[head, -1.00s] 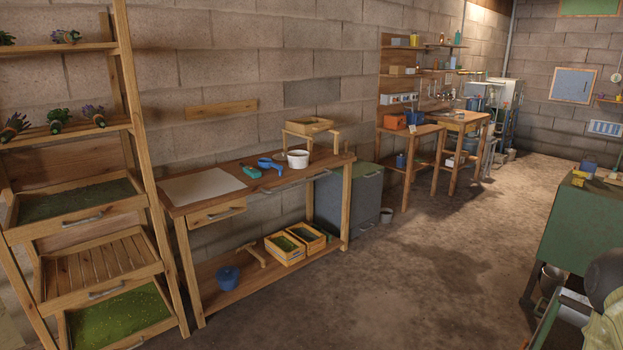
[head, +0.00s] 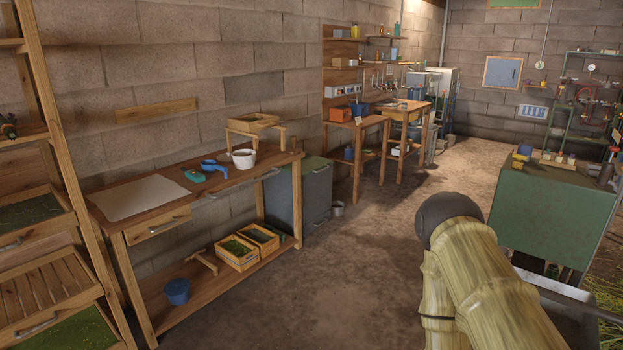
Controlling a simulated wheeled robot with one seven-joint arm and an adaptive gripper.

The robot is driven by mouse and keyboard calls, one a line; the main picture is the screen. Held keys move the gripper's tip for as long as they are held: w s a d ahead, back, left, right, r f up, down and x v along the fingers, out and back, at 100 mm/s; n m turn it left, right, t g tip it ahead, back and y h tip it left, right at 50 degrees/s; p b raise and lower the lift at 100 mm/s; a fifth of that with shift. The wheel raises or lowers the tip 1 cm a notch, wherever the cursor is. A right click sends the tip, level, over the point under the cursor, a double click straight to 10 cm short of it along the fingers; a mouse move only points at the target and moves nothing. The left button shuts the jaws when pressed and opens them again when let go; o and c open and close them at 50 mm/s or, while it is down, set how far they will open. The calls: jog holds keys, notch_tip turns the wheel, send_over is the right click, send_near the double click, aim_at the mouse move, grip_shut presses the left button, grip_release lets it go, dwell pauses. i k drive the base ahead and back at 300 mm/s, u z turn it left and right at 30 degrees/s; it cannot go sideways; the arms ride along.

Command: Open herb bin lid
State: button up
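A grey bin (head: 314,196) with a greenish top stands on the floor at the right end of the wooden workbench; it looks like the herb bin, though no label can be read. Its lid (head: 316,165) lies flat and looks closed. The bench partly hides the bin's left side. My gripper is not in view. Only part of my arm shows at the lower right, well apart from the bin.
The workbench (head: 145,197) carries a white pot (head: 243,159) and a blue scoop (head: 214,168). A small metal bucket (head: 338,208) stands right of the bin. A green cabinet (head: 550,210) stands at the right. The floor between is clear.

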aim_at(310, 164)
jog(key=z, duration=0.05)
jog(key=i, duration=5.2)
jog(key=z, duration=0.05)
